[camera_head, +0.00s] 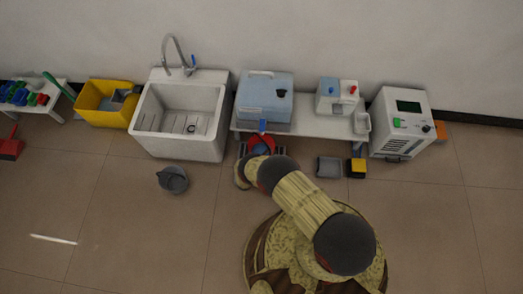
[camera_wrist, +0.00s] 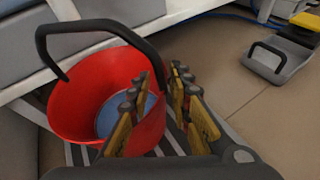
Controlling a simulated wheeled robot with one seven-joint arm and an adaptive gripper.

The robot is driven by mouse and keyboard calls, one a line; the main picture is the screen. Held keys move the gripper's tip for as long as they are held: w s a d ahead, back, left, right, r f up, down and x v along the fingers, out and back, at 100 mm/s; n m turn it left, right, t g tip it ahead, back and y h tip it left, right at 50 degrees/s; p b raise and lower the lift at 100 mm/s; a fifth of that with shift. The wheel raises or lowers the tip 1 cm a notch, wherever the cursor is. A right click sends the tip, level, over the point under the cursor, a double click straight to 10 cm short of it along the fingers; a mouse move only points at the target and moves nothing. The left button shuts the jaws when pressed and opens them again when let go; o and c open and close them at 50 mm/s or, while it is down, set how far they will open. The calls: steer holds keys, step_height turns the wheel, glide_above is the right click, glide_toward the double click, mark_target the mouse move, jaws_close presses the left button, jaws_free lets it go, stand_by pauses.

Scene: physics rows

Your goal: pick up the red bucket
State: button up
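The red bucket (camera_head: 262,141) is mostly hidden under my arm in the head view, in front of the low white table. In the wrist view the red bucket (camera_wrist: 88,98) fills the left half, with a blue patch inside at its bottom and its dark handle arching over the opening. My gripper (camera_wrist: 163,85) is at the bucket's right side, its two fingers close together. Part of the red wall shows between the fingers. I cannot tell whether they press on it.
The white low table (camera_head: 305,126) stands right behind the bucket, holding a blue-grey box (camera_head: 265,93). A grey dustpan (camera_head: 329,167) lies to the right; it also shows in the wrist view (camera_wrist: 279,62). A grey bucket (camera_head: 173,180) stands left before the white sink (camera_head: 181,145).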

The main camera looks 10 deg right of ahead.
jaws_close()
stand_by(0.8)
